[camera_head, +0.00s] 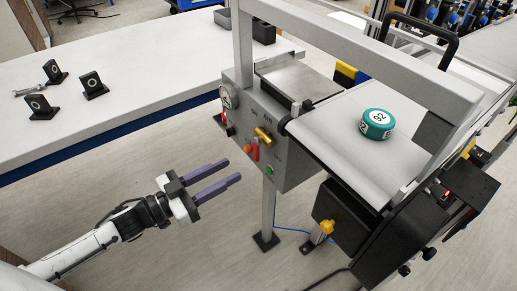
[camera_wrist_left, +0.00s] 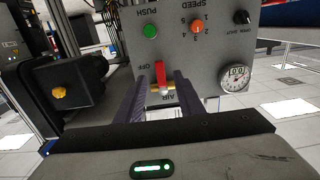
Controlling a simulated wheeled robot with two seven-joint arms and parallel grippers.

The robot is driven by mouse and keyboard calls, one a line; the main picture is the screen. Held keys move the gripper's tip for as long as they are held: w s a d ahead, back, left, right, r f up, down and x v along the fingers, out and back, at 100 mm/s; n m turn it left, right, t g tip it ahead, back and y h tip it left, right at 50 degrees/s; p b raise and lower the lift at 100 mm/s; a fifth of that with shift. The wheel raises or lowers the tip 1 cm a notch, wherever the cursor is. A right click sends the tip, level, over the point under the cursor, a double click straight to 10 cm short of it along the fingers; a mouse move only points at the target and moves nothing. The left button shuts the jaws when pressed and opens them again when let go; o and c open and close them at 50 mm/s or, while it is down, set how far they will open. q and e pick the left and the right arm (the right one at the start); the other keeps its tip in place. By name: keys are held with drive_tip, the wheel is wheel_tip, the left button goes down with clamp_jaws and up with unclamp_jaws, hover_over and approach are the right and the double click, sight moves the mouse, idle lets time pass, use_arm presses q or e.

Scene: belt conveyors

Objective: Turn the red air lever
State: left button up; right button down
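The red air lever (camera_head: 256,150) is on the grey control panel (camera_head: 285,160) of the conveyor, beside a brass fitting. In the left wrist view the red lever (camera_wrist_left: 160,73) shows near the words OFF and AIR, between my two fingers in the picture. My left gripper (camera_head: 223,172) has its two purple fingers apart with nothing between them. In the head view it is left of and a little below the lever, apart from the panel. The left gripper also shows in the left wrist view (camera_wrist_left: 158,92). My right gripper is not in either view.
The panel also holds a green button (camera_wrist_left: 151,31), an orange knob (camera_wrist_left: 197,26), a black switch (camera_wrist_left: 242,17) and a gauge (camera_wrist_left: 237,77). A teal round piece (camera_head: 377,124) sits on the belt. A white table (camera_head: 130,90) with small black blocks stands at left.

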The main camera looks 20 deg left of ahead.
sight(255, 156)
use_arm(q)
drive_tip(key=x, duration=1)
drive_tip(key=shift+d+r, duration=0.15)
drive_tip(key=shift+r, duration=0.05)
clamp_jaws()
